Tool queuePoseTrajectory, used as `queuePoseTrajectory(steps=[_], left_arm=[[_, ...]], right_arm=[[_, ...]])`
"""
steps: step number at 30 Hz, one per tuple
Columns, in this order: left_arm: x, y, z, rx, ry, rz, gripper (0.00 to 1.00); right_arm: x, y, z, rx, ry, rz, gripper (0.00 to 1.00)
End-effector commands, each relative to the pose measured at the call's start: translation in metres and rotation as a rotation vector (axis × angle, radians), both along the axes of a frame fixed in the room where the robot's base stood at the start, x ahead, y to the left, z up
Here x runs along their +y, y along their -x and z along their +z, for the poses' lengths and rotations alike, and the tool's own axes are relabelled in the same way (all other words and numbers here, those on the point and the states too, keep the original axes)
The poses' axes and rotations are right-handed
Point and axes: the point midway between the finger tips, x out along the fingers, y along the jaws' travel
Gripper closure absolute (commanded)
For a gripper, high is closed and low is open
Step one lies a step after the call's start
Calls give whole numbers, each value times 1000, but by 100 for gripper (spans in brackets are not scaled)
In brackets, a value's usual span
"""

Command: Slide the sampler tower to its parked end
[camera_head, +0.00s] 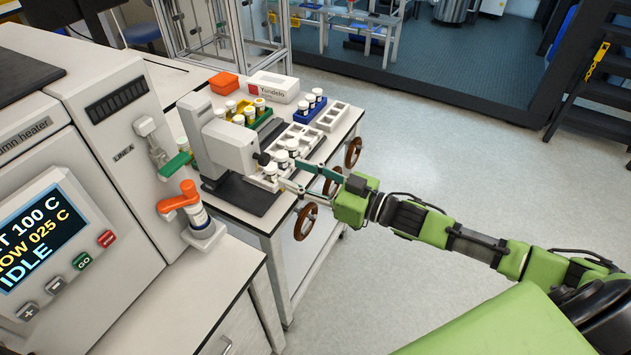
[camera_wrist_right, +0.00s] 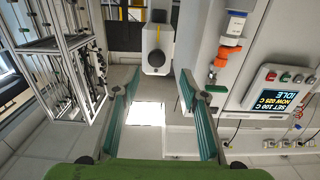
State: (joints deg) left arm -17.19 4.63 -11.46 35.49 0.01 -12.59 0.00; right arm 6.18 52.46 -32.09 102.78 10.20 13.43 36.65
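The sampler tower (camera_head: 228,145) is a pale grey upright block on the bench, with a dark round knob (camera_head: 262,158) on its side facing my right arm. In the right wrist view the tower (camera_wrist_right: 156,42) stands ahead, in line with the gap between my fingers. My right gripper (camera_head: 284,171) reaches in from the right at the tower's knob side. Its teal fingers are spread apart with nothing held between them, and the gripper (camera_wrist_right: 158,84) looks open in the wrist view too. Whether a fingertip touches the knob I cannot tell. My left gripper is not in view.
White-capped vials stand in a yellow rack (camera_head: 240,112), a blue rack (camera_head: 311,108) and beside the tower. An orange box (camera_head: 223,83) and a white carton (camera_head: 273,87) sit behind. Brown handwheels (camera_head: 305,222) stick out at the bench front. The heater cabinet (camera_head: 110,130) stands left.

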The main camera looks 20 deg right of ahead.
Motion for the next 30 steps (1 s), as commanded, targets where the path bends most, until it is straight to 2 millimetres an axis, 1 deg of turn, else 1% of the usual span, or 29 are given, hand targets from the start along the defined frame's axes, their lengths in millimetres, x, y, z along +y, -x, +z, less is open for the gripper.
queuePoseTrajectory(steps=[1, 3, 6, 12, 30], left_arm=[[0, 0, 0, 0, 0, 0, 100], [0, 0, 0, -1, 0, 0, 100], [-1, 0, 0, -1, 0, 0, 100], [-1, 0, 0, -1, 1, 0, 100], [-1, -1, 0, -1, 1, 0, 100]], right_arm=[[-5, 8, -2, 5, 2, 0, 60], [-11, 16, -2, 4, 3, 1, 60], [-19, 26, -1, 3, 1, 0, 60], [-27, 37, -1, 2, 1, 2, 60], [-29, 39, 0, -1, 1, 1, 60]])
